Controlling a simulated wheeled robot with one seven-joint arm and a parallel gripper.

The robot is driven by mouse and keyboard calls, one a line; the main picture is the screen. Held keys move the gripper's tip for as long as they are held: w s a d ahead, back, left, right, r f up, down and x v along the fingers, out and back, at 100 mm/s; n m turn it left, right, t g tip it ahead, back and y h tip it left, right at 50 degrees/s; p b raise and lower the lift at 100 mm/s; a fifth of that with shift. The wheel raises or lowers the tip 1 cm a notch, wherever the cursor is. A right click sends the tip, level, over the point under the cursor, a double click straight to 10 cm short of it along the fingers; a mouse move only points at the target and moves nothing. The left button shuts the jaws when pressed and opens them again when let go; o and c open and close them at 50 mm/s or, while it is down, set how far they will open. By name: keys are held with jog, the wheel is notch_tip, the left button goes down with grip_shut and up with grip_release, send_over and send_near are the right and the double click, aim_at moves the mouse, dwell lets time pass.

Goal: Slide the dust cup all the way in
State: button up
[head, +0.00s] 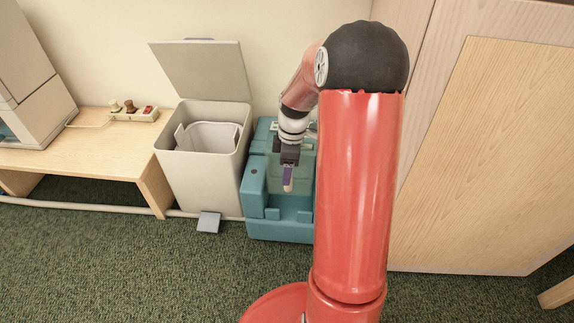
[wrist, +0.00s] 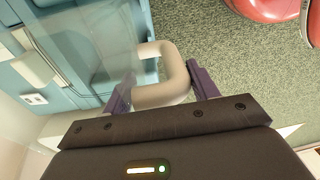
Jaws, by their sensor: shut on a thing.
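The dust cup (head: 305,174) looks like a clear, see-through box with a cream loop handle (wrist: 178,72). My gripper (head: 289,176) is shut on this handle; in the wrist view its two purple fingers (wrist: 162,88) lie on either side of the loop. The teal cleaner body (head: 283,231) stands on the carpet against the wall. The cup is at the upper part of the teal body, above its low front ledge. Its clear walls are faint, and I cannot tell how deep it sits. My arm hides the body's right side.
A grey bin (head: 204,176) with its lid up stands close to the left of the teal body, its pedal (head: 209,222) in front. A wooden cabinet (head: 480,160) is on the right. A low bench (head: 95,155) stands far left. Carpet in front is clear.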

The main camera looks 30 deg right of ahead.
aim_at(301, 182)
notch_tip(301, 182, down, 11)
jog(key=b, duration=0.7)
jog(key=shift+f, duration=0.15)
dwell(0.7)
jog(key=shift+f, duration=0.3)
dwell(0.6)
jog(key=o, duration=1.1)
